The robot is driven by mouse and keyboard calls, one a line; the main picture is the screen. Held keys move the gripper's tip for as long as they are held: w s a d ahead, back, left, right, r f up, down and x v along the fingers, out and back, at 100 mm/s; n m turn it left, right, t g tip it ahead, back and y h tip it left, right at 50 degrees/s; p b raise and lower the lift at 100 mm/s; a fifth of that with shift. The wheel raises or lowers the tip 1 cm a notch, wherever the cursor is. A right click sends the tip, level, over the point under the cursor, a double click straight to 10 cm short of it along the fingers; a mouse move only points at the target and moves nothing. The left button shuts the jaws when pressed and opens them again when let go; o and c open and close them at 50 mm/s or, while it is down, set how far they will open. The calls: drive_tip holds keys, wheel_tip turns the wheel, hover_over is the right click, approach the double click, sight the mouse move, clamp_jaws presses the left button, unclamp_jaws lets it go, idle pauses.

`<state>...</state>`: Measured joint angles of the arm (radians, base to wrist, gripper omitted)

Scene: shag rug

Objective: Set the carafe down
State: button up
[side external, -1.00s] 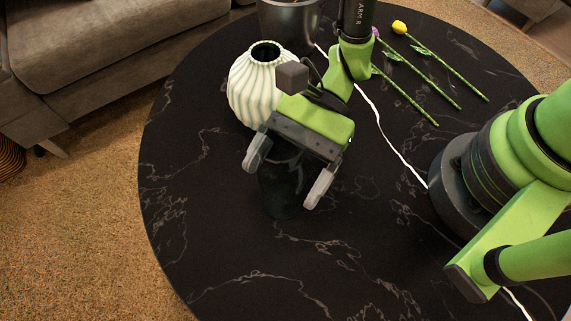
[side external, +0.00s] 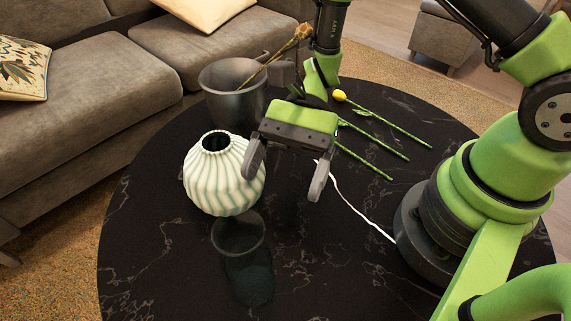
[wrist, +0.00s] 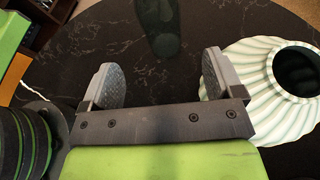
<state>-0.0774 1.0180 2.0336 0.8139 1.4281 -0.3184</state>
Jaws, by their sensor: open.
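The carafe (side external: 246,262) is dark, see-through glass and stands upright on the black marbled round table (side external: 150,265), in front of the ribbed vase. It also shows at the top of the wrist view (wrist: 160,28), partly cut off by the frame edge. My gripper (side external: 283,186) is open and empty, above and behind the carafe in the side view and apart from it. In the wrist view my gripper's two grey fingers (wrist: 160,75) are spread wide with only table between them.
A white-and-green ribbed vase (side external: 222,182) stands close to my gripper's left finger in the side view; it also shows in the wrist view (wrist: 250,85). A grey bucket (side external: 236,102) holds dried stems behind it. Several flower stems (side external: 372,138) lie near my base.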

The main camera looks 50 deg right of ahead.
drive_tip(key=s+d+r+n+t+h, duration=0.3)
drive_tip(key=d+r+n+t+h, duration=0.1)
drive_tip(key=r, duration=0.6)
drive_tip(key=s+d+r+n+t+h, duration=0.4)
drive_tip(key=d+r+t, duration=0.4)
drive_tip(key=r, duration=0.3)
drive_tip(key=shift+d+n+h, duration=0.7)
drive_tip(key=shift+d+h, duration=0.15)
drive_tip(key=shift+h, duration=0.35)
